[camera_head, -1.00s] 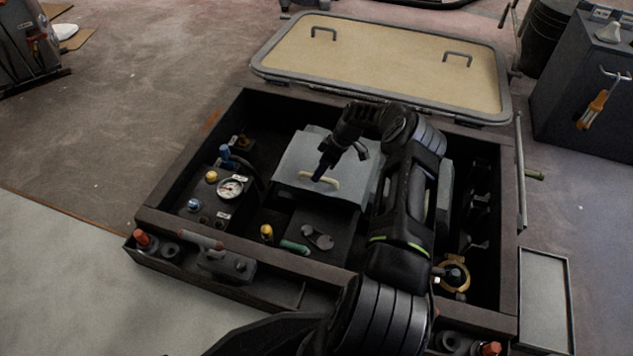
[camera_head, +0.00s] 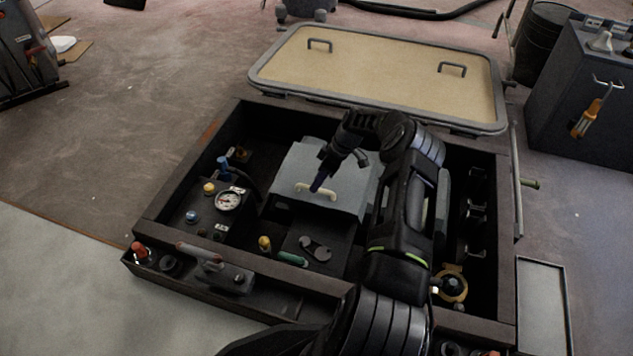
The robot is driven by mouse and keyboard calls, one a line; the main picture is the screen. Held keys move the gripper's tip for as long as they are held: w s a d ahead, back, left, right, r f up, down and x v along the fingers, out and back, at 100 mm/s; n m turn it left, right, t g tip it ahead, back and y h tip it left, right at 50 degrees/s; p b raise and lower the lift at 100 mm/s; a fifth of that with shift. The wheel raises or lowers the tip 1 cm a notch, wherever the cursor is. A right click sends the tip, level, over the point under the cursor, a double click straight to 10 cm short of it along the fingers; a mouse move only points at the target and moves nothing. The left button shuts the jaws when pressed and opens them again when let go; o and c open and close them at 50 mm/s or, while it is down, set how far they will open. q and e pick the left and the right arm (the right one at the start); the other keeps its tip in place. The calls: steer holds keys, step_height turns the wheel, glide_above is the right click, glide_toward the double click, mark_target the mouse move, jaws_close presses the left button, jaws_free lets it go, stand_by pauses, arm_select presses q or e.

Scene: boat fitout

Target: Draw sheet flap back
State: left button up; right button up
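A grey sheet flap (camera_head: 287,176) with a cream handle (camera_head: 311,192) lies over a box inside the dark open compartment. Its near edge hangs just behind a dark block with a rounded grey fitting on top. My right gripper (camera_head: 319,181) reaches in from the bottom right, and its fingertips are at the handle. From this view I cannot tell whether the fingers are closed on the handle or only in front of it. The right arm hides the right part of the sheet. My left gripper is not in view.
The compartment's dark frame (camera_head: 190,170) surrounds the work. A gauge (camera_head: 228,200) and several coloured knobs sit at the left inside. The beige hatch lid (camera_head: 380,68) lies open behind. A front tray holds a grey-handled tool (camera_head: 200,254). A brass ring fitting (camera_head: 452,284) stands at the right.

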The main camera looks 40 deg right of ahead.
steer(key=p+v, duration=0.2)
steer(key=v, duration=0.4)
steer(key=shift+s, duration=0.1)
steer(key=shift+r, duration=0.2)
